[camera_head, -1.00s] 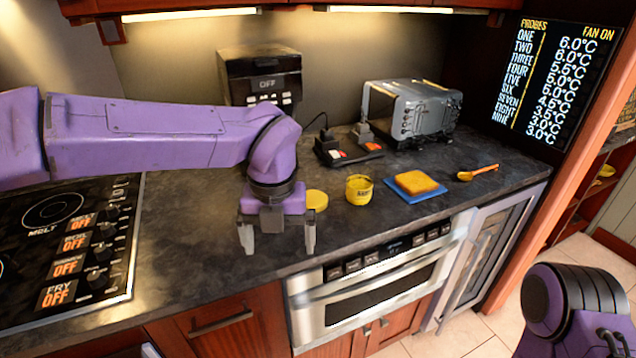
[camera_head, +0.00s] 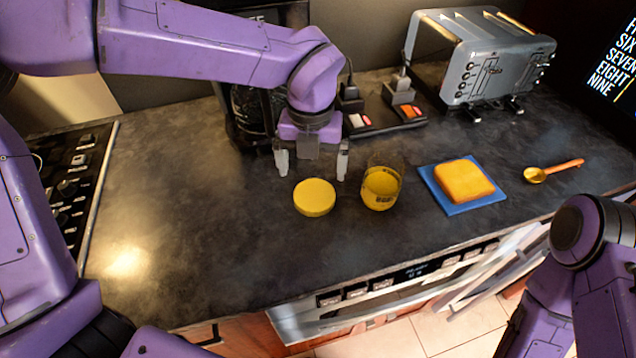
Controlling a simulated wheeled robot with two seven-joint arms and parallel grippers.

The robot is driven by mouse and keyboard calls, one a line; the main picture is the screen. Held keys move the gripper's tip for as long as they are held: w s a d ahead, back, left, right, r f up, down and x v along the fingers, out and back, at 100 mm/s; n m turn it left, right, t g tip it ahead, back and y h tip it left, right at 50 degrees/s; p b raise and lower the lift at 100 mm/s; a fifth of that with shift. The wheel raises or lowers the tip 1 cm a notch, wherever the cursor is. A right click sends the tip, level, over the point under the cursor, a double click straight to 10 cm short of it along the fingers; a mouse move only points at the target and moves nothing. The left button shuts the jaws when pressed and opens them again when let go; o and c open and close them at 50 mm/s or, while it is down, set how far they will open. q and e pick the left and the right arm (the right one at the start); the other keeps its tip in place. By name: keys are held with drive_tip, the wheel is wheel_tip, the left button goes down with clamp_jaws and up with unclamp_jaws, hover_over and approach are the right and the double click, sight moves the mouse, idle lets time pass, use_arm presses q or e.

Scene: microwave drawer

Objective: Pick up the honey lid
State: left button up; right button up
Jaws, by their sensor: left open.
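The honey lid (camera_head: 314,197) is a round yellow disc lying flat on the dark counter. My left gripper (camera_head: 312,172) is open and points down just behind and above the lid, with one finger on each side of it in the picture. Nothing is between the fingers. The honey jar (camera_head: 381,188), a glass with yellow contents, stands open just right of the lid. My right arm shows at the lower right, and its gripper is not in view.
A slice of bread (camera_head: 464,181) lies on a blue board (camera_head: 446,203) right of the jar. A yellow spoon (camera_head: 548,171) lies further right. A toaster (camera_head: 478,58) and a power strip (camera_head: 405,116) stand behind. The counter (camera_head: 190,220) left of the lid is clear.

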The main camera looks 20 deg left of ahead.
sight(314, 193)
use_arm(q)
drive_tip(key=shift+s+d+f, duration=0.1)
drive_tip(key=shift+s+f, duration=0.55)
drive_tip(key=shift+s, duration=0.15)
drive_tip(key=f, duration=0.1)
drive_tip(key=w+f+p, duration=0.1)
drive_tip(key=f, duration=0.1)
drive_tip(key=w+f, duration=0.1)
drive_tip(key=f, duration=0.1)
drive_tip(key=shift+d, duration=0.2)
drive_tip(key=shift+f, duration=0.15)
drive_tip(key=shift+s, duration=0.4)
drive_tip(key=shift+c, duration=0.3)
drive_tip(key=shift+w, duration=0.1)
drive_tip(key=c, duration=0.9)
use_arm(e)
drive_tip(key=shift+s+r, duration=0.45)
drive_tip(key=shift+r, duration=0.35)
